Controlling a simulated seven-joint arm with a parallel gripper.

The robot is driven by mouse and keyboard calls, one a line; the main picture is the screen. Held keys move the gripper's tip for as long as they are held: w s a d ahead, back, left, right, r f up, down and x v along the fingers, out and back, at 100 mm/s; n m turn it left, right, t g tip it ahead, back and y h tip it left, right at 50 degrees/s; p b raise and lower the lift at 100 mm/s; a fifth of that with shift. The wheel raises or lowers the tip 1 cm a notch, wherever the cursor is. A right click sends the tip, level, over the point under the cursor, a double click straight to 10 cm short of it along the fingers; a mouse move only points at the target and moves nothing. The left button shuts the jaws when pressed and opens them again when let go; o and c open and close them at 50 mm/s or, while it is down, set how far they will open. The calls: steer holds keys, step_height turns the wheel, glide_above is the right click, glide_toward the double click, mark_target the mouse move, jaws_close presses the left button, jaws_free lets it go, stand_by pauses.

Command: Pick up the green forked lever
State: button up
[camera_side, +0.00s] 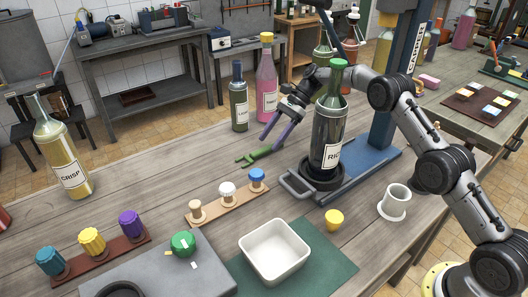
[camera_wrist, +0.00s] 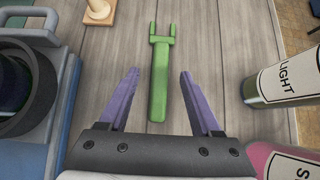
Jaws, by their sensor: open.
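The green forked lever (camera_side: 260,154) lies flat on the wooden table, left of the large dark bottle in the side view. In the wrist view the lever (camera_wrist: 160,75) lies lengthwise, its forked end at the top and its plain end toward my gripper. My gripper (camera_side: 271,136) is above the table close to the lever's handle end. In the wrist view my gripper (camera_wrist: 158,75) has its purple fingers apart, one on each side of the lever in the picture, with nothing held. The gap in height between fingers and lever is hard to tell.
The dark bottle (camera_side: 327,125) stands in a blue corking stand (camera_side: 358,172) right of the lever. A green bottle (camera_side: 239,100) and a pink bottle (camera_side: 266,80) stand behind it. A wooden strip with several stoppers (camera_side: 230,205) lies in front. Bare table lies left of the lever.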

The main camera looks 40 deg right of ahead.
mark_target(261, 153)
steer(key=shift+x, duration=1.4)
steer(key=shift+d, duration=0.1)
jaws_close()
